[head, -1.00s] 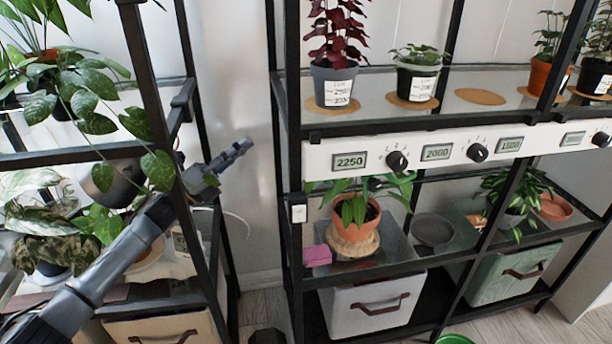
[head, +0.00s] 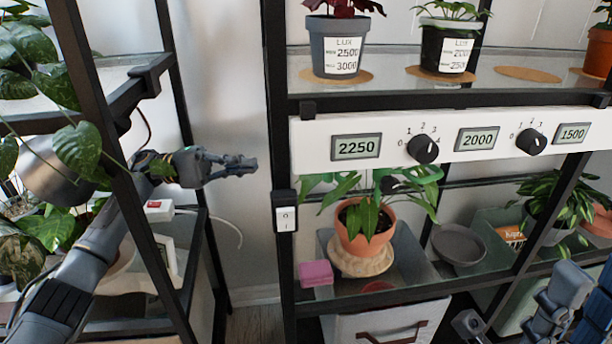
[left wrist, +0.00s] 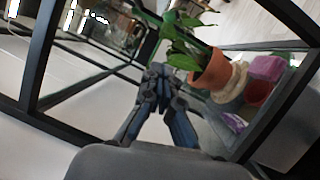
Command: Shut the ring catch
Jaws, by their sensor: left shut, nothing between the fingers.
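My left gripper (head: 243,166) is shut and empty in the gap between the two shelf racks, left of the right rack's post. In the left wrist view its fingertips (left wrist: 158,76) show at the middle, beside the potted plant. The leafy plant in a terracotta pot (head: 368,228) stands on the right rack's middle shelf; it also shows in the left wrist view (left wrist: 212,72). A green band (head: 428,172) passes by its leaves, partly hidden behind the lamp panel. I cannot make out the ring catch. Part of my right gripper (head: 560,300) shows at bottom right, its fingers unclear.
The white panel (head: 465,141) with dials and displays crosses above the plant. A black post with a white switch (head: 286,218) stands between my left gripper and the plant. A pink block (head: 316,273) and grey saucer (head: 459,244) flank the pot. Pale wall lies behind my gripper.

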